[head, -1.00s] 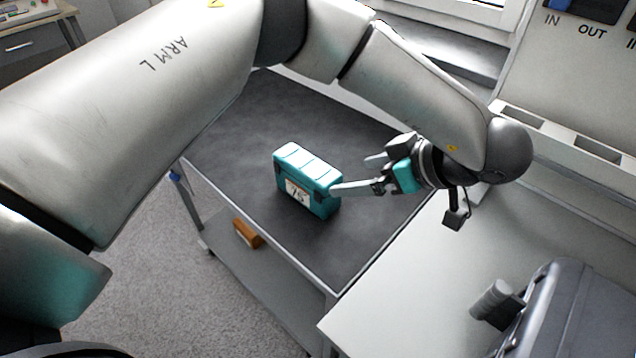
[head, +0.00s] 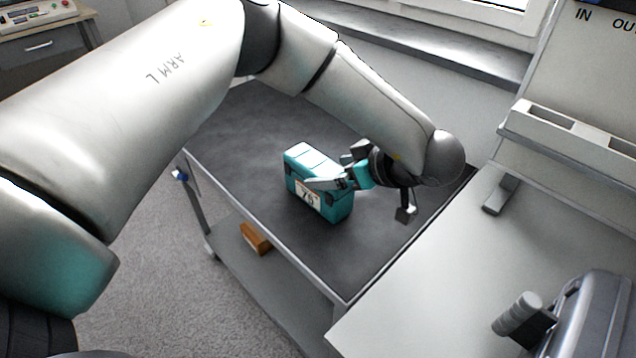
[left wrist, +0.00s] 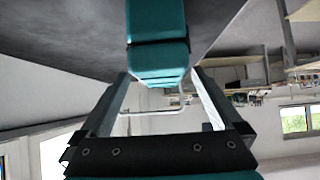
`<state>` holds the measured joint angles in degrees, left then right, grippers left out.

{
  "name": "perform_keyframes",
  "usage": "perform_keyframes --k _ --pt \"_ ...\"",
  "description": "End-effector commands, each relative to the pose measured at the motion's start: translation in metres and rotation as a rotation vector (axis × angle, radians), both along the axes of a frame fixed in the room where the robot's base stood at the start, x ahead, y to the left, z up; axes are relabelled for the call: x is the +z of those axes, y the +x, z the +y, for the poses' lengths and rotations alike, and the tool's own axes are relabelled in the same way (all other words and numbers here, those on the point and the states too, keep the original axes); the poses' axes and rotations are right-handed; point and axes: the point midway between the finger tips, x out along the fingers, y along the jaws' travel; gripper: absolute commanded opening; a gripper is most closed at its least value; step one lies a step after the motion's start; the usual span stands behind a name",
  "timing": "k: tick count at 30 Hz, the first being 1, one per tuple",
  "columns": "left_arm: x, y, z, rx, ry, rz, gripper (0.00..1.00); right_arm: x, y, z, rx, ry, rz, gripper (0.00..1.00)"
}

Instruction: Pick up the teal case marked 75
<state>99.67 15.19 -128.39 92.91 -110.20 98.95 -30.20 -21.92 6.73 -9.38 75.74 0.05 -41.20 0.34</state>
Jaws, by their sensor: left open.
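The teal case (head: 325,200) stands on the dark top of the cart, with a white label marked 75 on its front side. My left gripper (head: 325,182) is open at the right part of the case, one finger in front of the label side. The other finger is mostly hidden behind the case. In the left wrist view the teal case (left wrist: 157,55) comes down from the top edge between the two open fingers of my left gripper (left wrist: 158,80), with gaps beside it. My right gripper is not in view.
The cart's dark top (head: 255,120) is otherwise clear. An orange-brown box (head: 256,238) lies on its lower shelf. A pale bench (head: 440,290) adjoins at right, with a grey case-like object (head: 590,315) on it. A wall and window sill (head: 440,50) are behind.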

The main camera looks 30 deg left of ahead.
Motion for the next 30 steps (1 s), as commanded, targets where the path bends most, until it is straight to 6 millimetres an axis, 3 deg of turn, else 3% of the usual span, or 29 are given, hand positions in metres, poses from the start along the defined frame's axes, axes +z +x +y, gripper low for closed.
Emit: perform_keyframes --k 15,26,30 --pt "-0.028 0.01 0.035 0.002 0.0 0.0 1.0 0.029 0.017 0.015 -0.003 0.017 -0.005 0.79" --pt "-0.031 0.012 0.04 0.001 0.001 0.0 1.0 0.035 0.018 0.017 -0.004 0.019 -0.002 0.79" --pt "-0.031 0.012 0.039 0.001 0.001 0.0 0.88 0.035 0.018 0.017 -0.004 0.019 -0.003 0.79"
